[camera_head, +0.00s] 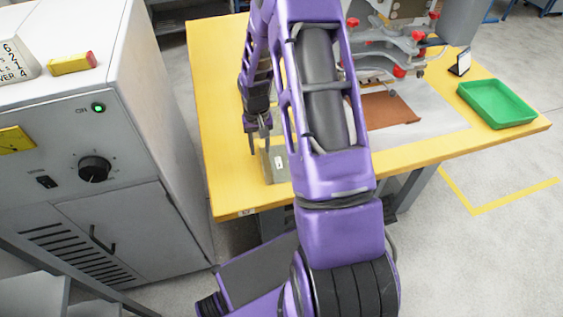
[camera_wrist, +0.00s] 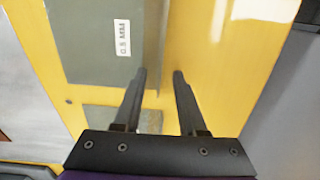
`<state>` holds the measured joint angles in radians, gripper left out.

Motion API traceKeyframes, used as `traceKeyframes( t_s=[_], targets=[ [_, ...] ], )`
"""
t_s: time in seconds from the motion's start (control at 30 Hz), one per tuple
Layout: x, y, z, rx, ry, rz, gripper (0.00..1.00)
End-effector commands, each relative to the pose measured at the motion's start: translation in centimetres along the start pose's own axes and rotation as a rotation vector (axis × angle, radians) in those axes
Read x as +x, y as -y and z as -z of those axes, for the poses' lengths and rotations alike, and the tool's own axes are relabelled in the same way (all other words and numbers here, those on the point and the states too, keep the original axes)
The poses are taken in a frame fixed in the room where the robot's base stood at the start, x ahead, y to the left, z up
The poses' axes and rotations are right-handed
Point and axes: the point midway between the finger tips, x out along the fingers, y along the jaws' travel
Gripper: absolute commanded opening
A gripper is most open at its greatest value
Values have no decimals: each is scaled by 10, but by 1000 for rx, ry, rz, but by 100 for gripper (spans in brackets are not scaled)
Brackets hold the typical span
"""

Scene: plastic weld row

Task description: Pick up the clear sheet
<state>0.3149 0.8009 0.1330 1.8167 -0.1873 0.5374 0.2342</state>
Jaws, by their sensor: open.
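A grey-green, see-through-looking sheet (camera_wrist: 95,35) with a white "0.5 MM" label lies on the yellow table in the wrist view. It also shows in the head view as a small greyish piece (camera_head: 272,168) near the table's front edge, partly hidden by my arm. I cannot tell for sure that it is the clear sheet. My gripper (camera_wrist: 159,73) is open and empty. Its fingers are beside the sheet's right edge in the wrist view, the left one nearest. In the head view my gripper (camera_head: 258,138) is just above and left of the sheet. Whether it touches is unclear.
The yellow table (camera_head: 222,120) is bare left of my gripper. A brown sheet (camera_head: 390,110) lies under a machine with red knobs (camera_head: 400,70). A green tray (camera_head: 497,103) stands at the right. A grey cabinet (camera_head: 100,150) stands close on the left.

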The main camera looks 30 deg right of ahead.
Motion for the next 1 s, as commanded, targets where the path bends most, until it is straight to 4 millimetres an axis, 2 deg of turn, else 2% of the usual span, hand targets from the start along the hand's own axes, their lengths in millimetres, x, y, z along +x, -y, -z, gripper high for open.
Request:
traceKeyframes(
  t_s=[0.1, 0.37, 0.5, 0.6, 1.0],
  targets=[
    [11, 0, 0, -1, 0, 0, 41],
    [13, 0, 1, 0, -2, 0, 39],
    [13, 0, 1, 0, -2, 0, 14],
    [13, 0, 1, 0, -2, 0, 0],
    [12, 0, 1, 0, -2, 0, 0]
  ],
)
